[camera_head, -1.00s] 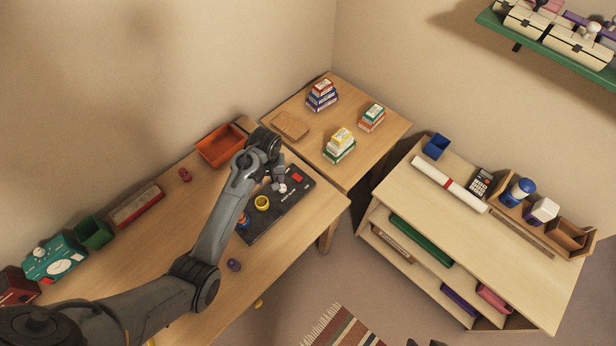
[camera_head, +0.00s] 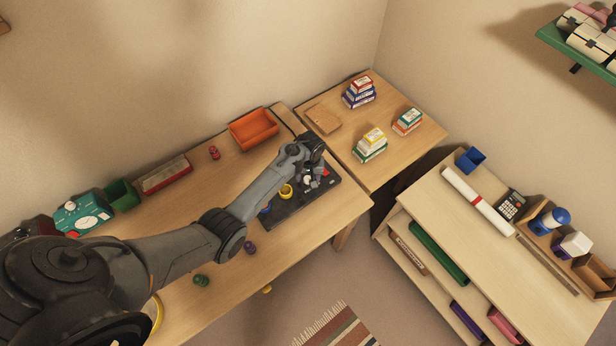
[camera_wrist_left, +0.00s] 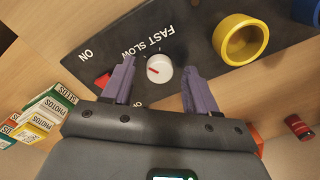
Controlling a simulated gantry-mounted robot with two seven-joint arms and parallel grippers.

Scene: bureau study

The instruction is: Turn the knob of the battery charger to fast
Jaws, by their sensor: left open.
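The battery charger is a black panel (camera_head: 290,213) on the long desk; it also fills the upper part of the left wrist view (camera_wrist_left: 90,38). Its white round knob (camera_wrist_left: 159,68) has a red mark on its left part, on the SLOW side rather than FAST as seen there. The knob is a small pale spot in the head view (camera_head: 307,180). My left gripper (camera_wrist_left: 158,64) is open, its two purple fingers on either side of the knob with gaps visible. It is over the charger's far right part in the head view (camera_head: 314,176). My right gripper is not in view.
A yellow round holder (camera_wrist_left: 241,39) stands on the charger beside my right-hand finger. A red switch (camera_wrist_left: 102,80) is partly hidden by the other finger. An orange tray (camera_head: 253,130) lies behind. Stacked boxes (camera_head: 370,146) stand on the neighbouring table.

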